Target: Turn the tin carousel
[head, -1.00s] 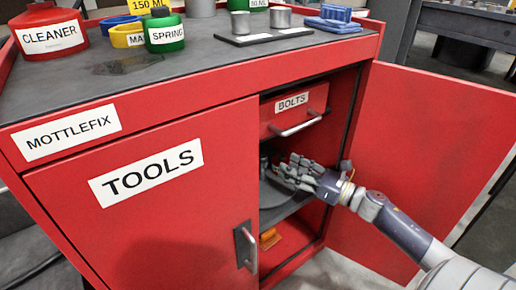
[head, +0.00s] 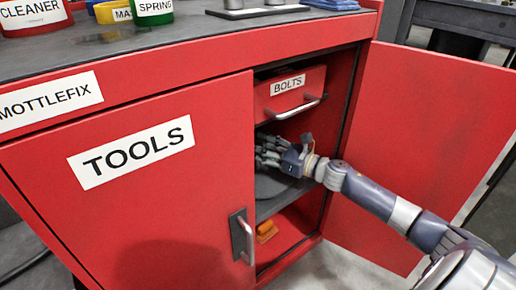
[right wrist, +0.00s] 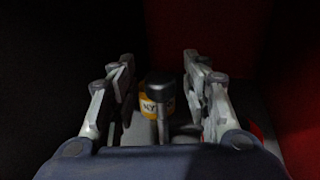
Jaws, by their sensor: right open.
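The tin carousel shows in the head view as a dark grey round plate (head: 284,187) on the middle shelf of the red cabinet. My right gripper (head: 268,150) reaches over it from the right, open, with its fingers inside the cabinet. In the right wrist view a grey upright post with a thick top (right wrist: 165,88) stands between and beyond the open fingers (right wrist: 160,78). A yellow tin (right wrist: 149,107) with a partly hidden label stands behind the post. I cannot tell whether the fingers touch anything. The carousel's far side is hidden by the left door. My left gripper is not in view.
The closed TOOLS door (head: 130,205) covers the cabinet's left half. The open right door (head: 420,150) stands beside my right arm. The BOLTS drawer (head: 290,92) hangs above my gripper. An orange item (head: 266,231) lies below. Tins (head: 153,10) stand on top.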

